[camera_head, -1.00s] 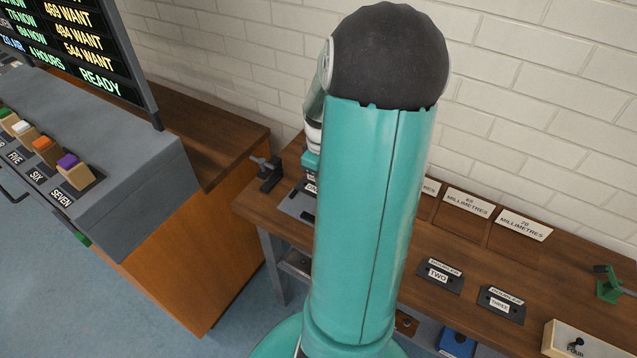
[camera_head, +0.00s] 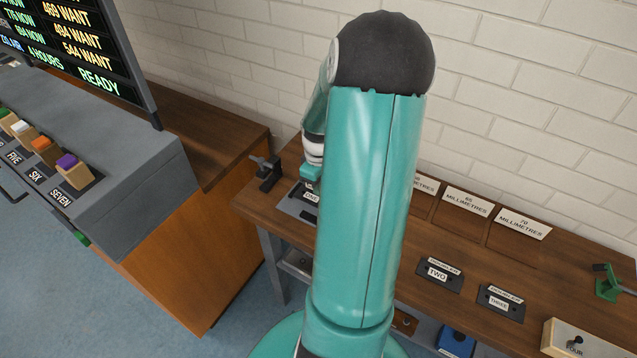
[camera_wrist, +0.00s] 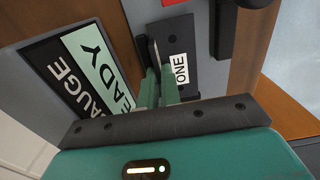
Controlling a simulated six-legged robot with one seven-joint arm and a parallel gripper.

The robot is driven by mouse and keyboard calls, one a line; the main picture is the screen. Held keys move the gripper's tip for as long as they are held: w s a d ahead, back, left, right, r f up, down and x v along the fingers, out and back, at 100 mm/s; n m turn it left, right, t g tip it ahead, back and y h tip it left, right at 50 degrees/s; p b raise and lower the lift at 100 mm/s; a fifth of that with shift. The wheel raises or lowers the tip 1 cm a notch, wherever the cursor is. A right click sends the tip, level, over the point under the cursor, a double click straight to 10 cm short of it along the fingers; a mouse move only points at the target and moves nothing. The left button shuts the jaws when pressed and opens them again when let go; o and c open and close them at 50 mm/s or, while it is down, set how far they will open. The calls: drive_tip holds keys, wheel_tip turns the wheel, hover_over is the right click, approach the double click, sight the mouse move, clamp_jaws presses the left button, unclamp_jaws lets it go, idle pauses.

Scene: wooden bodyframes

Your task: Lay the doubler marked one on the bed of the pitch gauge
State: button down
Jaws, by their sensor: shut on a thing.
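The doubler marked one (camera_wrist: 181,38) is a dark plate with a white ONE label, held in my gripper (camera_wrist: 157,72) in the wrist view. The jaws are shut on it near its left side. In the head view the doubler (camera_head: 311,195) shows just left of my arm, over the grey pitch gauge (camera_head: 296,209). The gauge's display panel (camera_wrist: 78,68), reading GAUGE and READY, lies left of the jaws in the wrist view. I cannot tell whether the doubler touches the bed. My arm hides much of the gauge in the head view.
Doublers marked two (camera_head: 439,273) and three (camera_head: 500,301) lie on the wooden bench to the right. Labelled millimetre bays (camera_head: 465,203) line the back, below the brick wall. A dark clamp-like fixture (camera_head: 269,172) stands at the bench's left end.

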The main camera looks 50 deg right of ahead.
drive_tip(key=shift+f, duration=0.2)
drive_tip(key=c, duration=1.6)
unclamp_jaws()
drive_tip(key=shift+s+a+f, duration=0.15)
wheel_tip(320, 180, up, 13)
drive_tip(key=w+a+r+h, duration=0.1)
drive_tip(key=w+a+r, duration=0.35)
drive_tip(key=a, duration=0.35)
drive_tip(key=s+a+r+t, duration=0.2)
drive_tip(key=a+r, duration=0.1)
drive_tip(key=a, duration=0.6)
drive_tip(key=s+a+r+t, duration=0.1)
drive_tip(key=s+a+r, duration=0.1)
drive_tip(key=a, duration=0.7)
drive_tip(key=s+a+r+m+t+y, duration=0.1)
drive_tip(key=s+a+r+t, duration=0.1)
drive_tip(key=a, duration=0.7)
wheel_tip(320, 180, up, 2)
drive_tip(key=shift+s+a+r+t, duration=0.1)
drive_tip(key=shift+s+a+t, duration=0.2)
drive_tip(key=shift+s, duration=0.2)
